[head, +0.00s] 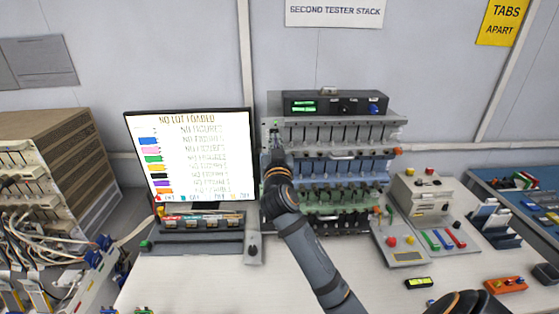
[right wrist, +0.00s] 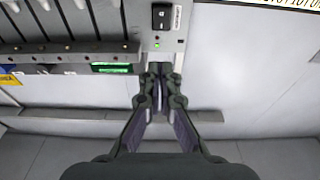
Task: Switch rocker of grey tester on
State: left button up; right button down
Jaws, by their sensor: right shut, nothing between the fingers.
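The grey tester (head: 345,121) is the top tier of the stack on the bench, with a row of slots along its front. In the right wrist view its pale end panel (right wrist: 178,40) carries a black rocker (right wrist: 161,16) with a small white mark. A small green light glows near the rocker; which side of the rocker is pressed I cannot tell. My right gripper (right wrist: 160,72) is shut and empty, its fingertips at the panel's edge, a little apart from the rocker in the picture.
Blue and green tiers (head: 340,200) stand below the grey one. A black box (head: 335,103) with a green display sits on top. A monitor (head: 190,155) stands close on the left. A beige device (head: 430,195) with coloured buttons stands on the right.

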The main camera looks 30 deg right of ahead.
pick_arm(q)
jog(key=f, duration=0.1)
jog(key=b, duration=0.1)
jog(key=f+b, duration=0.1)
jog(key=shift+w+d+f, duration=0.2)
jog(key=shift+w+f, duration=0.05)
jog(key=shift+f, duration=0.1)
pick_arm(e)
jog(key=r+v, duration=0.1)
jog(key=v, duration=0.5)
jog(key=shift+s+a, duration=0.25)
jog(key=shift+s, duration=0.15)
jog(key=shift+a+r, duration=0.1)
jog(key=shift+r, duration=0.05)
